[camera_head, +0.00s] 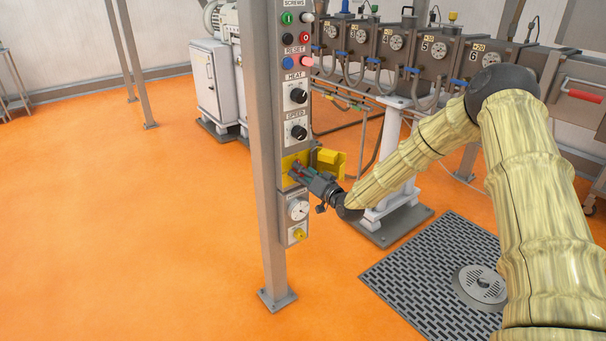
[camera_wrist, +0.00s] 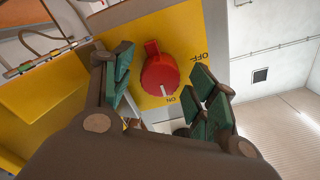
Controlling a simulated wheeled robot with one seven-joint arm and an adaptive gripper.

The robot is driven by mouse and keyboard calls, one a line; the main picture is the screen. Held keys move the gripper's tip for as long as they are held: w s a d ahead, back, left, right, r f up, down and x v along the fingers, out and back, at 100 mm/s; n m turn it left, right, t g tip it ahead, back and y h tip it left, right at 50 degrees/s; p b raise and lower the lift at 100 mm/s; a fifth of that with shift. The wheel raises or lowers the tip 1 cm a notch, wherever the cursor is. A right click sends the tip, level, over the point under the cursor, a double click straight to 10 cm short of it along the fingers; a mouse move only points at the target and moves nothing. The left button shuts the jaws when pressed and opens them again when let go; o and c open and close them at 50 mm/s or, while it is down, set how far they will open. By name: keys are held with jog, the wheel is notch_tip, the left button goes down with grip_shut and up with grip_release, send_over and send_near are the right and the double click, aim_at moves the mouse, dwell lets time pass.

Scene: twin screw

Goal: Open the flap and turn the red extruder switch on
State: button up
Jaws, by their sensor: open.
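The yellow flap (camera_head: 331,161) stands open to the right of the yellow switch plate (camera_head: 289,164) on the control column. It also shows at the left of the wrist view (camera_wrist: 45,100). The red extruder switch (camera_wrist: 160,72) sits on the yellow plate in the wrist view. Its white mark points close to the "ON" label, and "OFF" is printed above right. My gripper (camera_head: 298,175) reaches the plate from the right. In the wrist view my gripper (camera_wrist: 165,80) is open, its green-padded fingers either side of the switch, with visible gaps. The gripper hides the switch in the head view.
Buttons and two black knobs (camera_head: 298,96) sit above the plate on the column. Extruder machinery (camera_head: 430,50) stands behind on the right. The orange floor (camera_head: 130,230) is clear on the left.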

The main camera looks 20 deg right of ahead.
jog(key=v, duration=1.1)
jog(key=shift+s, duration=0.3)
jog(key=shift+d, duration=0.15)
jog(key=s+a+f+g+h, duration=0.1)
jog(key=s+a+f+g, duration=0.2)
jog(key=s+f, duration=0.5)
jog(key=s+a+f+n+g+h, duration=0.1)
jog(key=s+a+f+g, duration=0.25)
jog(key=s+f, duration=0.4)
jog(key=s+a+f+g+h, duration=0.1)
jog(key=s+a+f+g, duration=0.15)
jog(key=s+f, duration=0.55)
jog(key=s+f+n+g+h, duration=0.1)
jog(key=s+f+g, duration=0.25)
jog(key=s, duration=0.65)
jog(key=s+f+g+h, duration=0.15)
jog(key=s+f, duration=0.25)
jog(key=s, duration=0.6)
jog(key=s+f+n+g+h, duration=0.1)
jog(key=s+f+g, duration=0.2)
jog(key=s, duration=0.7)
notch_tip(320, 180, up, 15)
jog(key=p, duration=1.4)
jog(key=shift+w+d+p, duration=0.2)
jog(key=shift+w+p, duration=0.2)
jog(key=shift+w, duration=0.05)
